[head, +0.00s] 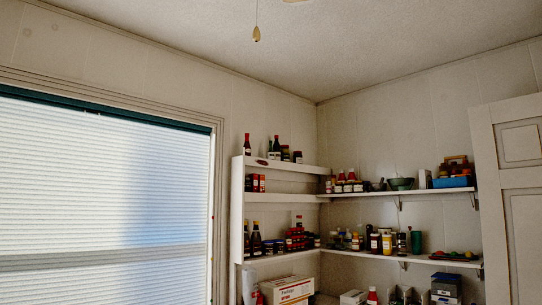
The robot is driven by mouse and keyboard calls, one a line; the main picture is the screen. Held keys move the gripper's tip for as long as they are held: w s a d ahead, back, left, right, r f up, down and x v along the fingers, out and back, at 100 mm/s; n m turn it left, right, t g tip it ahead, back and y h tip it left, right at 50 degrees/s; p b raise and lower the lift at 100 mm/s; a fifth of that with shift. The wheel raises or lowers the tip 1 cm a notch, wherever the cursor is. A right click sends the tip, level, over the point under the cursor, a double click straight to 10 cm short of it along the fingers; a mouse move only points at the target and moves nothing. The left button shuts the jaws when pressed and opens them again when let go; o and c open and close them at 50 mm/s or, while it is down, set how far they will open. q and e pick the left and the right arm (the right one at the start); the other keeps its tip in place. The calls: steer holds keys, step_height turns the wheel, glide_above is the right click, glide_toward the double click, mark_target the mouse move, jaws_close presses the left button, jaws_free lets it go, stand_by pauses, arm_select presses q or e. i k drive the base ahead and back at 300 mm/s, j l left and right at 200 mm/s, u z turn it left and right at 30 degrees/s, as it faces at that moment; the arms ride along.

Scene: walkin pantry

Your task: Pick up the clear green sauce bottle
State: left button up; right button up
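A dark green bottle (277,147) stands upright on the top left corner shelf, beside a dark red-brown bottle (247,146). A green cylinder-shaped item (416,242) stands upright toward the right of the right-hand lower shelf. The things are small and distant, so I cannot tell which one is the clear green sauce bottle. Neither of my grippers is in the head view, and nothing is seen touching the bottles.
White corner shelves (347,195) hold several jars and bottles. A green bowl (400,184) and a blue bin (453,182) sit on the upper right shelf. A white box (288,289) is below. A blind-covered window (100,200) is left; a panelled door (521,145) is right.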

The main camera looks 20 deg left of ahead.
mark_target(270, 154)
steer(key=i+j, duration=0.15)
steer(key=i, duration=0.75)
steer(key=i+j, duration=0.2)
steer(key=i, duration=0.7)
steer(key=i+j, duration=0.15)
steer(key=i, duration=0.8)
steer(key=i+j, duration=0.2)
steer(key=i, duration=0.7)
steer(key=j+u, duration=0.05)
